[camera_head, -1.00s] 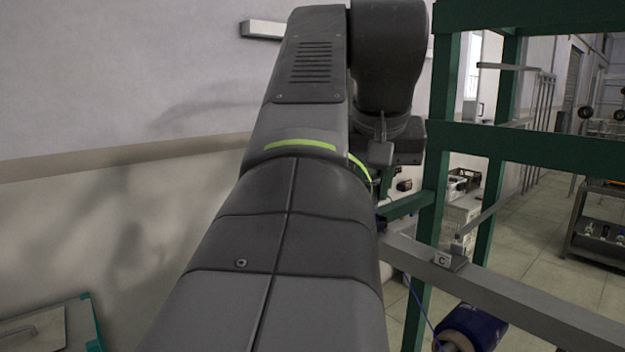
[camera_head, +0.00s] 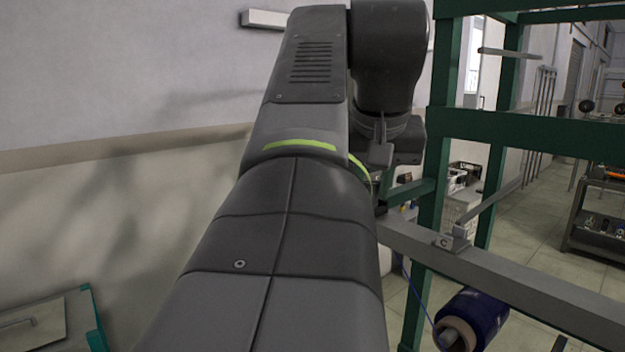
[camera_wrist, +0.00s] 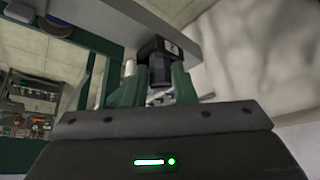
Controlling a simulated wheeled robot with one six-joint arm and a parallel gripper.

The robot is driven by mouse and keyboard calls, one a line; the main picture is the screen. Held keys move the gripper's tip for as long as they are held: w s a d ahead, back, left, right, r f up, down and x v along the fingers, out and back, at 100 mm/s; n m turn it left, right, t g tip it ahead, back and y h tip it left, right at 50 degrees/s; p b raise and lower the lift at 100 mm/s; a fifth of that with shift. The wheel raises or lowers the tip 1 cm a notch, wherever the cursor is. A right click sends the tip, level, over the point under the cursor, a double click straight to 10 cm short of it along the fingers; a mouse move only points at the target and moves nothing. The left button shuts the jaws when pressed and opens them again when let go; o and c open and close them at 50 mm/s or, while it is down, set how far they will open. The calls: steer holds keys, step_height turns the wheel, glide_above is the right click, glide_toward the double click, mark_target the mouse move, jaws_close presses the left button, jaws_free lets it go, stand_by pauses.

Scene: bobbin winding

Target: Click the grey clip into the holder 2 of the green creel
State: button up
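The green creel (camera_head: 522,130) stands at the right of the head view, with a grey rail (camera_head: 540,290) along it. In the wrist view, the rail (camera_wrist: 140,18) crosses the top. A black block with a small pale mark (camera_wrist: 172,48) sits at its edge. A dark, rounded piece (camera_wrist: 159,72) is just below it; I cannot tell whether this is the grey clip or part of a holder. My gripper's two dark green fingers (camera_wrist: 156,86) stand on either side of this piece; contact is unclear. My arm hides the gripper in the head view.
A holder marked C (camera_head: 452,241) sits on the rail, with a blue bobbin (camera_head: 478,314) and blue thread below. A teal-edged box (camera_head: 92,318) is at lower left. A plain wall (camera_head: 130,70) is on the left. A cart (camera_head: 597,225) stands far right.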

steer(key=o, duration=0.4)
steer(key=v, duration=1.3)
steer(key=shift+r, duration=0.4)
steer(key=shift+s, duration=0.1)
